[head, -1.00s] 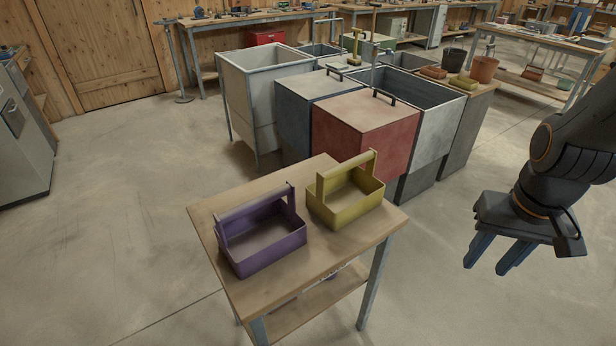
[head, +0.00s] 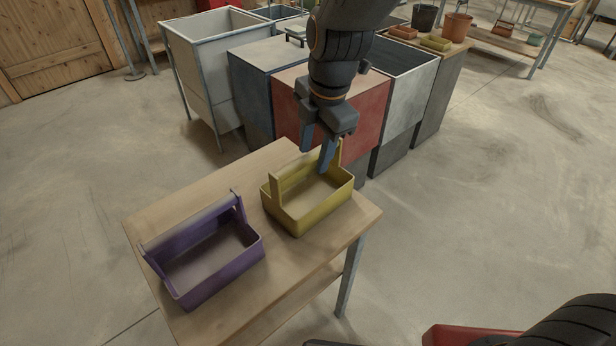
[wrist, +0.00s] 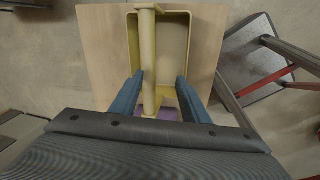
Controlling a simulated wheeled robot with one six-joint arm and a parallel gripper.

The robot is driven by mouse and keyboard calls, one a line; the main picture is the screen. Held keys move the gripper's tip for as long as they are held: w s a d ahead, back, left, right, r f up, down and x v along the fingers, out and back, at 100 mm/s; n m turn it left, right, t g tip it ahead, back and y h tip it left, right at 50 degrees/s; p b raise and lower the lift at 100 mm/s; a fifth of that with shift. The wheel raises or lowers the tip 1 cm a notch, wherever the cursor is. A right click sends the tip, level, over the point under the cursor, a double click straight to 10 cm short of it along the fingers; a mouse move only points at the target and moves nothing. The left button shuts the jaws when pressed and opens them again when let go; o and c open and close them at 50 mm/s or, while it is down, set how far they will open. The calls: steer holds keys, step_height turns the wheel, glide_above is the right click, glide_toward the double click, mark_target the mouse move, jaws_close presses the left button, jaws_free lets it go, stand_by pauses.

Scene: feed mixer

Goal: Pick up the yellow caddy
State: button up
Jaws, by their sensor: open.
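The yellow caddy (head: 318,208) stands upright on the small wooden table (head: 190,196), at its right side in the head view. My gripper (head: 318,165) is over the caddy's handle at its far side, fingers pointing down. In the wrist view the caddy's handle bar (wrist: 148,60) runs between the two open blue fingers (wrist: 158,88). Neither finger is clearly touching it. The caddy looks empty. My arm hides part of the handle in the head view. A purple caddy (head: 215,272) stands beside it on the left.
Behind the table stand a red bin (head: 365,120), a blue-grey bin (head: 250,80) and a pale open bin (head: 200,60), close to the table's far edge. The concrete floor (head: 480,200) to the right is clear.

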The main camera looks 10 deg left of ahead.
mark_target(304, 159)
steer(key=shift+w+a+f+n+b, duration=0.3)
steer(key=shift+w+a+f+n, duration=0.2)
steer(key=shift+a+n, duration=0.25)
steer(key=shift+a+f, duration=0.15)
steer(key=shift+f, duration=0.1)
steer(key=shift+a+f+p, duration=0.2)
steer(key=shift+f+p, duration=0.05)
steer(key=shift+f, duration=0.4)
steer(key=shift+a+f+p, duration=0.15)
steer(key=shift+f+p, duration=0.05)
steer(key=shift+f, duration=0.4)
steer(key=shift+w+a+f+p, duration=0.15)
steer(key=shift+f+p, duration=0.1)
steer(key=shift+f, duration=0.5)
steer(key=shift+w+a+f+p, duration=0.1)
steer(key=shift+w+f+p, duration=0.1)
steer(key=shift+f, duration=0.55)
steer(key=shift+w+a+f+p, duration=0.15)
steer(key=shift+f+p, duration=0.1)
steer(key=shift+f, duration=0.5)
jaws_close()
